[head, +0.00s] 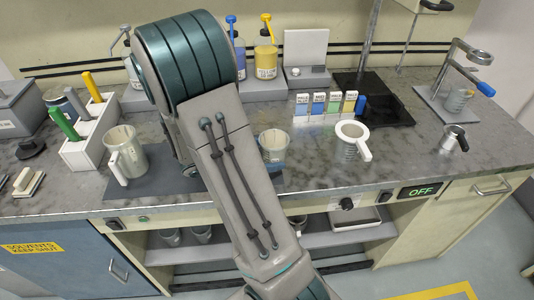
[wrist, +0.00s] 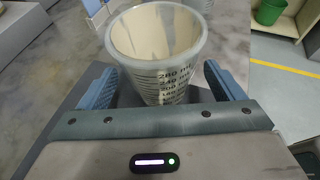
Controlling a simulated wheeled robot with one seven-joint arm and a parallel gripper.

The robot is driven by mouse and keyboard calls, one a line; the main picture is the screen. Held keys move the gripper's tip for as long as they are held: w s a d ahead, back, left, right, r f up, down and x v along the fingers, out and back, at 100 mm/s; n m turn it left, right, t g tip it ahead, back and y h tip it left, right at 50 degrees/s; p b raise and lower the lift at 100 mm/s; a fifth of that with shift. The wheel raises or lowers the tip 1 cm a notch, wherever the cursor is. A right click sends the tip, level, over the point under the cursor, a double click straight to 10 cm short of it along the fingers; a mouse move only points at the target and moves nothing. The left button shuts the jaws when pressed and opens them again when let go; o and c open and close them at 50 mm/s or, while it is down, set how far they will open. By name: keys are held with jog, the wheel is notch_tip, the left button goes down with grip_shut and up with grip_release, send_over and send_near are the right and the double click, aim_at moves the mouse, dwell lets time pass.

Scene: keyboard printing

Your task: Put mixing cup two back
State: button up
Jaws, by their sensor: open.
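In the wrist view a clear graduated mixing cup (wrist: 165,70) with a cream inside stands upright between the two blue fingers of my gripper (wrist: 163,86). The fingers are open, one on each side, with a visible gap at least near the rim. In the head view my arm hides most of my gripper. A cup (head: 273,146) just right of my arm, with a bit of blue at its base, seems to be this same cup. Another cup with a handle (head: 130,152) stands on the dark mat (head: 155,184) to the left. I cannot read which cup is number two.
A white ring-shaped holder with a cup (head: 352,138) stands to the right. Small coloured boxes (head: 325,104) and pump bottles (head: 265,58) are behind. A white tool rack (head: 90,140) is at left. More cups stand on the shelf below (head: 200,233).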

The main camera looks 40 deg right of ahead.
jog(key=v, duration=1.1)
jog(key=shift+a, duration=0.15)
jog(key=s+a+r+m+t+y, duration=0.5)
jog(key=s+a+m+y, duration=0.5)
jog(key=m+y, duration=0.3)
jog(key=shift+s+a+m, duration=0.35)
jog(key=shift+a+m, duration=0.15)
jog(key=shift+m, duration=1.2)
jog(key=shift+r, duration=0.1)
